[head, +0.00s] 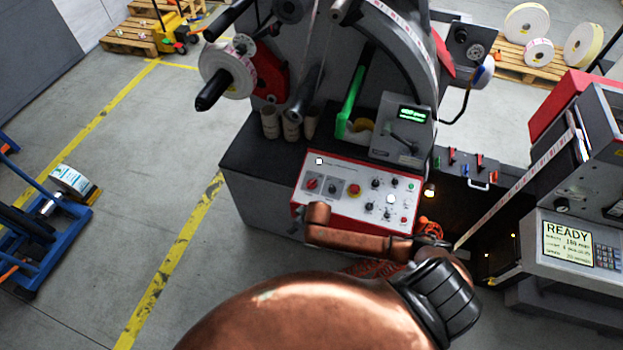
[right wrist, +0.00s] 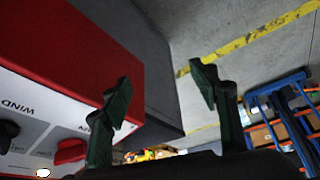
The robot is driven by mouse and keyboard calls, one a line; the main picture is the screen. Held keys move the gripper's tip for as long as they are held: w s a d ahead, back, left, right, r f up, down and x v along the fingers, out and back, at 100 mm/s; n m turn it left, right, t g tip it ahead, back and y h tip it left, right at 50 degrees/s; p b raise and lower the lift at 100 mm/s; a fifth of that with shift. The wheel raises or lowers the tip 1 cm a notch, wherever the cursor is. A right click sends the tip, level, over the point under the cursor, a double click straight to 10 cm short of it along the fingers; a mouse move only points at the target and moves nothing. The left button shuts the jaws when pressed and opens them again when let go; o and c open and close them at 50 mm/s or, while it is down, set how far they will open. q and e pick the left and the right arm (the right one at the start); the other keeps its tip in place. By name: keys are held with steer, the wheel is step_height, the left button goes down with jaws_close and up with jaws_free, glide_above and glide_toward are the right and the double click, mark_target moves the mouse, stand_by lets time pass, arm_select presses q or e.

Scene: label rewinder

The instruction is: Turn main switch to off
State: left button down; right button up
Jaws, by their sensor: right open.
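The main switch looks to be the red knob (head: 312,184) at the left end of the white, red-edged control panel (head: 340,172). The left-hand finger overlaps the panel close to the red knob; the other is over the floor. The knob is not between the fingers. In the head view my copper arm reaches the panel's front edge; the right gripper's fingers cannot be made out. My left gripper is not in view.
A dark knob (head: 332,189), a red button (head: 354,189) and several small knobs share the panel. The grey rewinder with a label roll (head: 243,68) rises behind. A second machine with a READY screen (head: 567,243) stands right. Floor left of the panel is free.

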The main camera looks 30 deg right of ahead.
steer(key=w+d+r+p, duration=0.1)
steer(key=w+d+r, duration=0.25)
steer(key=r, duration=0.25)
steer(key=m+h+p, duration=0.1)
steer(key=h+p, duration=0.1)
steer(key=h, duration=0.1)
glide_toward(312, 183)
steer(key=x, duration=0.2)
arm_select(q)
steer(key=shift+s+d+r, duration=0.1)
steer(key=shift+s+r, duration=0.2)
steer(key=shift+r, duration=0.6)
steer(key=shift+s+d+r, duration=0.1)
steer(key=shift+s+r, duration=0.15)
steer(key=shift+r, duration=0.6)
arm_select(e)
steer(key=shift+x, duration=3.7)
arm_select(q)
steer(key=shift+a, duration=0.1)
arm_select(e)
steer(key=shift+c, duration=0.6)
